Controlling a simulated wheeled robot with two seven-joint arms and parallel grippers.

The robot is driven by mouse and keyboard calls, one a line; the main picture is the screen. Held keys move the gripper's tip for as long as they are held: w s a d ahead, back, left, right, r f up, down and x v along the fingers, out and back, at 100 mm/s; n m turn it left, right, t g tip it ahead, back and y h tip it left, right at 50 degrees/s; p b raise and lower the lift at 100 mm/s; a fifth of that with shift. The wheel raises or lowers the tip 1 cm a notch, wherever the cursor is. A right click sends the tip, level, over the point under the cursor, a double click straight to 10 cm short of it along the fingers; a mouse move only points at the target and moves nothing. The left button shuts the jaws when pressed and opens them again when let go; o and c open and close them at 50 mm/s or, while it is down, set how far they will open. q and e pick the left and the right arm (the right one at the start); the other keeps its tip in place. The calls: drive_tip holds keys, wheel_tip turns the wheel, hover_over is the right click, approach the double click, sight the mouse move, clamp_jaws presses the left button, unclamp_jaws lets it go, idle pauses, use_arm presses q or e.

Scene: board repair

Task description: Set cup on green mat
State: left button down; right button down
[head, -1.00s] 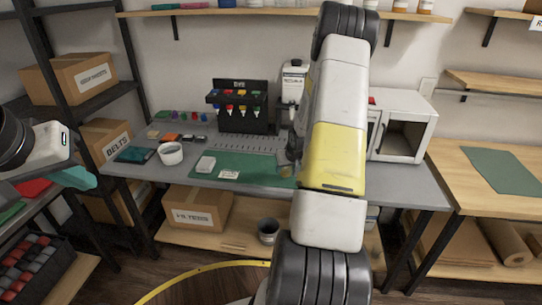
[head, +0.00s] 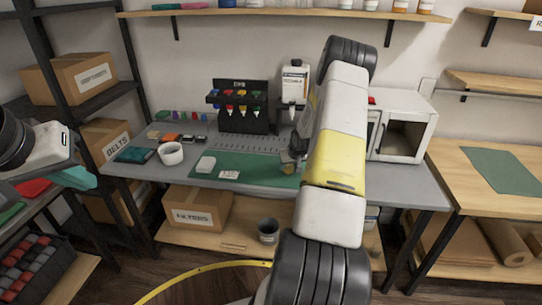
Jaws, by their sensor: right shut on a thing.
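A green mat (head: 258,168) lies on the grey workbench. A second green mat (head: 503,170) lies on the wooden table at the right. My right gripper (head: 291,160) is low over the right part of the bench mat, largely hidden by my own arm. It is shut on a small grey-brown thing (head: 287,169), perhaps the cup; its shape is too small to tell. I cannot tell whether it touches the mat.
A dark bucket (head: 268,230) is below.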

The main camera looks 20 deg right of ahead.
drive_tip(key=shift+f, duration=0.1)
drive_tip(key=c, duration=0.7)
unclamp_jaws()
drive_tip(key=d+v, duration=0.1)
drive_tip(key=v, duration=1.1)
drive_tip(key=s+a+r+n, duration=0.1)
drive_tip(key=s+a+r, duration=0.3)
drive_tip(key=a+r, duration=0.45)
drive_tip(key=s+a+r, duration=0.4)
drive_tip(key=a+r, duration=0.2)
drive_tip(key=r, duration=0.5)
drive_tip(key=s+a+r+y, duration=0.1)
drive_tip(key=s+a+r, duration=0.1)
drive_tip(key=s+a, duration=0.2)
drive_tip(key=s+a+r+y, duration=0.1)
drive_tip(key=s+a+r, duration=0.2)
drive_tip(key=s, duration=0.6)
drive_tip(key=s+a+r+n, duration=0.1)
drive_tip(key=s+a+r, duration=0.2)
drive_tip(key=s+a, duration=0.3)
drive_tip(key=shift+s+a+y, duration=0.4)
drive_tip(key=shift+s, duration=0.35)
